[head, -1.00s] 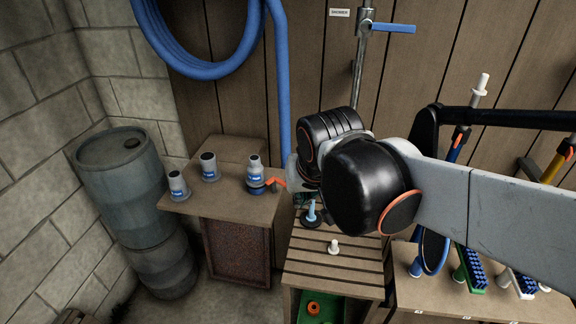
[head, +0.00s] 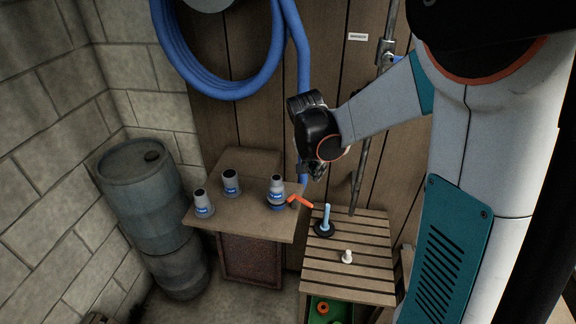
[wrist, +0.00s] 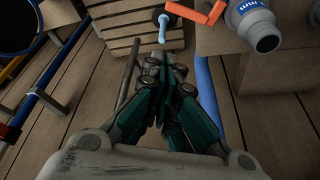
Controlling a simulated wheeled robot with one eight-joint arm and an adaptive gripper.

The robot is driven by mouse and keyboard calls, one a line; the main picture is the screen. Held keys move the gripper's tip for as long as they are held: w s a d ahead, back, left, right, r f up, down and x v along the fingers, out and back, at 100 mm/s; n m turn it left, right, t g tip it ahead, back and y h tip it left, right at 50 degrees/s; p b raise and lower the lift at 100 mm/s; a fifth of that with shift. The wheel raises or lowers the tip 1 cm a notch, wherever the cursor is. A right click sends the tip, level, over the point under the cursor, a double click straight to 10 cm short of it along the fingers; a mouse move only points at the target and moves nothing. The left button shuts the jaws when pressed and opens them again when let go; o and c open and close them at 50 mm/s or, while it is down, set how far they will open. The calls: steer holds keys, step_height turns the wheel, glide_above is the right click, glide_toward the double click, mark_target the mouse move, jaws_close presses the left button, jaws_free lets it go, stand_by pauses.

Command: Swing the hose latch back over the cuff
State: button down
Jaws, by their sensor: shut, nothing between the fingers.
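The orange hose latch (head: 300,202) sticks out to the right from a grey cuff with a blue label (head: 277,190), at the right edge of the wooden shelf. It lies swung out to the side, not over the cuff. The wrist view shows the bent latch (wrist: 203,12) at the top and the cuff (wrist: 258,25) to its right, its open mouth facing me. My gripper (head: 316,170) is above and right of the latch, apart from it. In the wrist view my gripper (wrist: 165,68) has its fingers together and holds nothing.
Two similar grey cuffs (head: 231,183) (head: 203,204) stand farther left on the shelf. A slatted crate (head: 345,265) holds a light-blue-handled tool (head: 326,220) and a white knob (head: 347,257). A blue hose (head: 303,75) hangs close behind my gripper. A barrel (head: 150,205) stands left.

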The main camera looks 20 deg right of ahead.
steer(key=shift+w+d+f+m+p, duration=0.35)
steer(key=shift+w+d+f+m, duration=0.2)
steer(key=shift+w, duration=0.15)
step_height(320, 180, down, 10)
steer(key=b, duration=0.1)
steer(key=shift+s+a+r, duration=0.15)
steer(key=shift+a+r, duration=0.1)
steer(key=shift+a, duration=0.05)
stand_by(0.4)
